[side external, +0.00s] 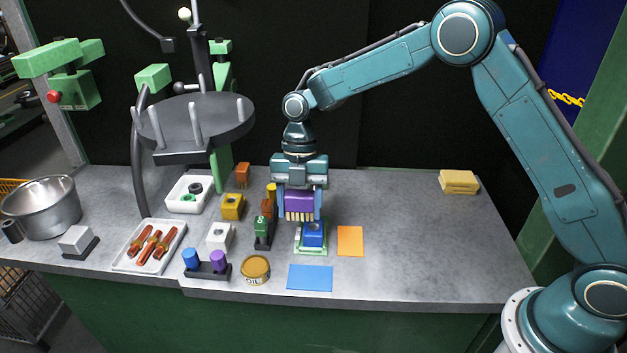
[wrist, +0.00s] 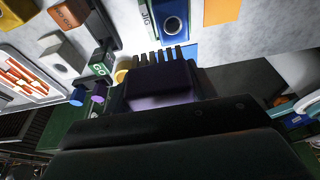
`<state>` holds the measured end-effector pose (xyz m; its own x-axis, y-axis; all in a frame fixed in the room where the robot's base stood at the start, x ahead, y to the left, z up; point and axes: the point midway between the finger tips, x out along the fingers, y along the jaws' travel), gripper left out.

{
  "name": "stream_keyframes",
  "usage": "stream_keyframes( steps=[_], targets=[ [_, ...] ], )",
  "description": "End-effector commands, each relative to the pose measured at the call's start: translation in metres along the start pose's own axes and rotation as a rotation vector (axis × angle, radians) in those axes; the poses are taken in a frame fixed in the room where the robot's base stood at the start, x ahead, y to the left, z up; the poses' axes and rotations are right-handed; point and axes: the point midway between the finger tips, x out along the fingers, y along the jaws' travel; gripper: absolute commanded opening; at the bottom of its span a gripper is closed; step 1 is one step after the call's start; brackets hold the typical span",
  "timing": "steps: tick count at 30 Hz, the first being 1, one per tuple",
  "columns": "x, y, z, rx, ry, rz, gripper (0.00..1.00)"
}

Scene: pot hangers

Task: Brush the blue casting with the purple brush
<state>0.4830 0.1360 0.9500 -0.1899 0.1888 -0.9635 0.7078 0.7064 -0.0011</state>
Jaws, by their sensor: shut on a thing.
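My gripper (side external: 300,208) is shut on the purple brush (side external: 299,199), bristles pointing down. The brush also shows in the wrist view (wrist: 160,92), with its dark bristles (wrist: 161,57) at the far edge. The blue casting (side external: 313,235) sits on a white and green fixture (side external: 310,251) on the bench. In the wrist view the casting (wrist: 174,12) is just beyond the bristle tips, its round hole facing up. In the side view the bristles are just above and slightly left of the casting. I cannot tell whether they touch it.
A row of colored blocks, including a green one (side external: 261,226), stands close left of the gripper. An orange sheet (side external: 350,241) and a blue sheet (side external: 310,278) lie nearby. A round yellow tin (side external: 256,268) is in front. The bench's right side is mostly clear, with yellow sponges (side external: 458,182) behind.

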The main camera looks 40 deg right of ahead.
Motion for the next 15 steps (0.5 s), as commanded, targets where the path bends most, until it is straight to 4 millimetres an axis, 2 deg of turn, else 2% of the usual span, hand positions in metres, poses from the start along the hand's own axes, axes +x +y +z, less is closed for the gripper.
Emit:
stream_keyframes(
  steps=[9, 15],
  targets=[
    [-0.029, 0.000, -0.007, 0.000, -0.001, 0.003, 0.35],
    [-0.038, 0.000, -0.010, 0.000, -0.001, 0.001, 0.35]
  ],
)
